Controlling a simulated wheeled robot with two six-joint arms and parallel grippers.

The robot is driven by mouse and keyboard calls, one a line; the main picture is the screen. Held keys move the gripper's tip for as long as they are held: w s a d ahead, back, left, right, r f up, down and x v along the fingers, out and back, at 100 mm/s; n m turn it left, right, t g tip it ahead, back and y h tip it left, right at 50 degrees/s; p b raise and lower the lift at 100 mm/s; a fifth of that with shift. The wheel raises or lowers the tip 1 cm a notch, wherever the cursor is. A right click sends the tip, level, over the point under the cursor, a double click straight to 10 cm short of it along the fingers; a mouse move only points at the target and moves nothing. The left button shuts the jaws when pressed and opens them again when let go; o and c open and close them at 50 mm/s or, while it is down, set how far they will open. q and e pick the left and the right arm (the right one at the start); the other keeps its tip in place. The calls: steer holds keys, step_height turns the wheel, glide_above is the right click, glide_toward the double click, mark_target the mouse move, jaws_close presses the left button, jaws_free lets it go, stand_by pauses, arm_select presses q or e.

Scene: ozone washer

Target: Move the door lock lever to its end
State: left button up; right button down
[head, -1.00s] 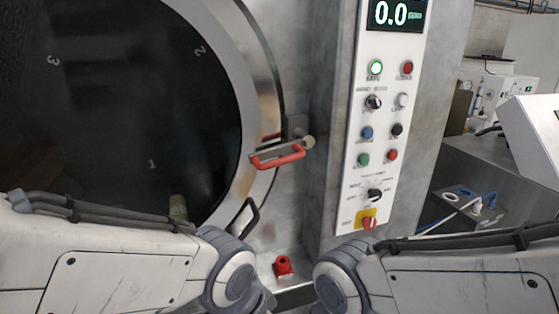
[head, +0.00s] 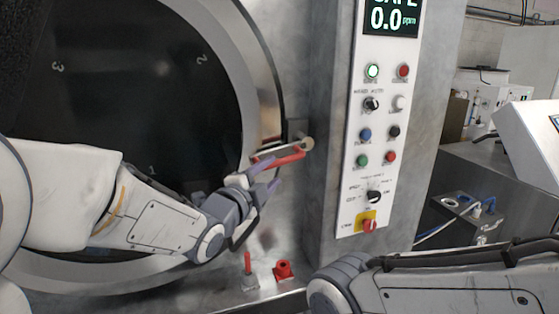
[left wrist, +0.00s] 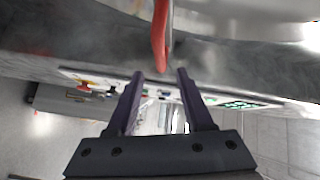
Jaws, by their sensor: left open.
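The door lock lever (head: 290,157) has a red handle on a metal bar at the right rim of the round door (head: 262,110). My left gripper (head: 269,172) is open and empty, just below and left of the red handle in the head view. In the left wrist view the red handle (left wrist: 160,38) lies just beyond the open fingertips (left wrist: 160,73), in line with the gap. The fingers do not close on it; whether one touches it I cannot tell. The left gripper hides part of the handle's lower left. My right gripper is out of view.
A control panel (head: 378,140) with buttons and knobs stands right of the lever. A black door handle (head: 240,235) is behind and below my left gripper. A red fitting (head: 283,269) and a thin red-topped post (head: 248,266) stand on the ledge below.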

mark_target(283, 163)
arm_select(q)
steer(key=p+x, duration=0.2)
steer(key=x, duration=0.4)
steer(key=shift+w+p, duration=0.35)
steer(key=shift+w, duration=0.1)
steer(key=shift+w+d, duration=0.35)
steer(key=shift+w, duration=0.2)
jaws_close()
steer(key=shift+f, duration=0.15)
